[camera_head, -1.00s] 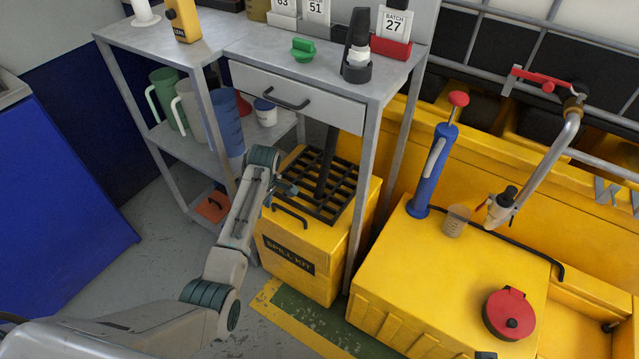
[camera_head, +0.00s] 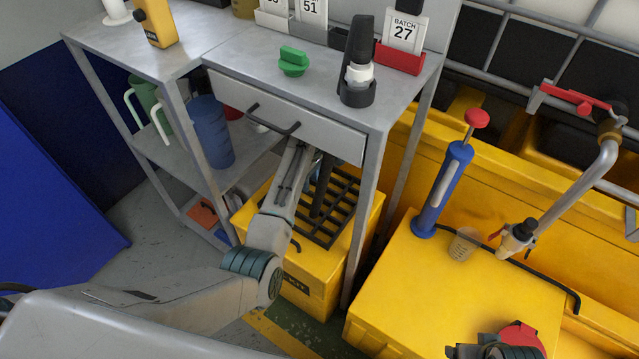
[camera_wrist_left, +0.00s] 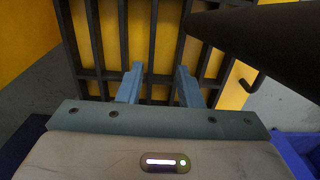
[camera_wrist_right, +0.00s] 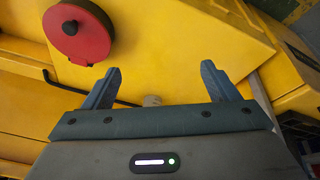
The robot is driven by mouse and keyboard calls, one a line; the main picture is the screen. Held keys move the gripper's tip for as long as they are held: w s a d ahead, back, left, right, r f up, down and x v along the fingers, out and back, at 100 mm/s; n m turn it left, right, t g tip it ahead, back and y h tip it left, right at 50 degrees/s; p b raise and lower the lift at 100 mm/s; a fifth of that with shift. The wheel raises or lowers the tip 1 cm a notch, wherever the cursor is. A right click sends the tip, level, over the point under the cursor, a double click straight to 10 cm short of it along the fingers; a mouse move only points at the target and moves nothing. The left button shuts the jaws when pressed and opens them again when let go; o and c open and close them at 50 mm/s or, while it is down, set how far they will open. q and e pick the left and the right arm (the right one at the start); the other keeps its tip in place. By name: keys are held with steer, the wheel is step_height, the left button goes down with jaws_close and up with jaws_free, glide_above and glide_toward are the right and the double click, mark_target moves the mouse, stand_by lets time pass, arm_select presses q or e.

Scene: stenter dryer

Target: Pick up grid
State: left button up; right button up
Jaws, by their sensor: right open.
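The black grid (camera_head: 340,205) lies on top of the yellow spill kit box (camera_head: 318,265), under the shelf drawer. A dark upright post stands on the grid. In the left wrist view the grid's bars (camera_wrist_left: 122,40) fill the space ahead of my left gripper (camera_wrist_left: 158,76). Its two fingers are apart, pointing at the bars; whether they touch is unclear. In the head view my left arm reaches under the drawer, and the fingers are hidden there. My right gripper (camera_wrist_right: 160,72) is open and empty above the yellow platform, near a red round cap (camera_wrist_right: 78,32).
A metal shelf unit with a drawer (camera_head: 285,115) overhangs the grid, and its front leg (camera_head: 362,220) stands beside the box. A blue pump (camera_head: 443,190), a small cup (camera_head: 465,244) and a tap (camera_head: 518,238) stand on the yellow platform (camera_head: 450,300).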

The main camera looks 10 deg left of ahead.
mark_target(315, 194)
arm_select(q)
steer(key=shift+w+d+f, duration=0.3)
steer(key=shift+f, duration=0.35)
step_height(315, 194, down, 3)
steer(key=shift+d+r+b, duration=0.1)
steer(key=shift+d+b, duration=0.05)
steer(key=shift+b, duration=0.3)
step_height(315, 194, down, 3)
steer(key=shift+w+r, duration=0.1)
steer(key=shift+r, duration=0.1)
steer(key=shift+f, duration=0.2)
arm_select(e)
steer(key=r, duration=0.2)
steer(key=s+r, duration=0.1)
steer(key=shift+a+t, duration=0.3)
steer(key=shift+a, duration=0.05)
arm_select(q)
steer(key=shift+c, duration=0.2)
jaws_close()
arm_select(e)
steer(key=shift+w, duration=0.1)
